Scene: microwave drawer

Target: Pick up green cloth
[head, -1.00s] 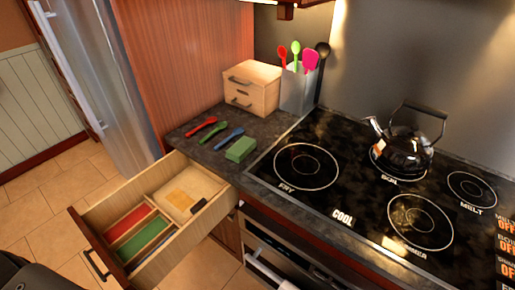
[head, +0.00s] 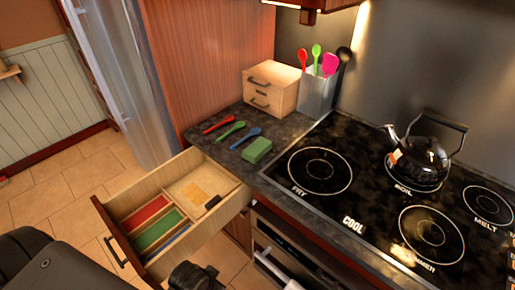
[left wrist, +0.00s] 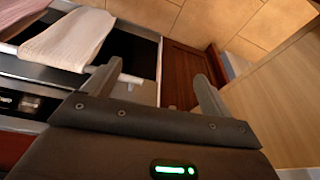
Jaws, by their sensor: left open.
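A small green block that looks like a folded cloth or sponge (head: 257,150) lies on the dark counter left of the cooktop in the head view. It is the closest match to the green cloth. My left gripper (left wrist: 152,88) is open and empty in the left wrist view, its two fingers apart. It faces the oven front and floor, and the green block is not in that view. In the head view dark parts of my own arm show at the bottom left, low by the drawer, well apart from the block. My right gripper is not in view.
An open drawer (head: 222,218) with red, green and blue compartments juts out below the counter. Red, green and blue spoons (head: 232,131) lie behind the block. A wooden box (head: 270,90), utensil holder (head: 317,92) and kettle (head: 418,158) stand behind. Towels (left wrist: 68,38) hang at the oven.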

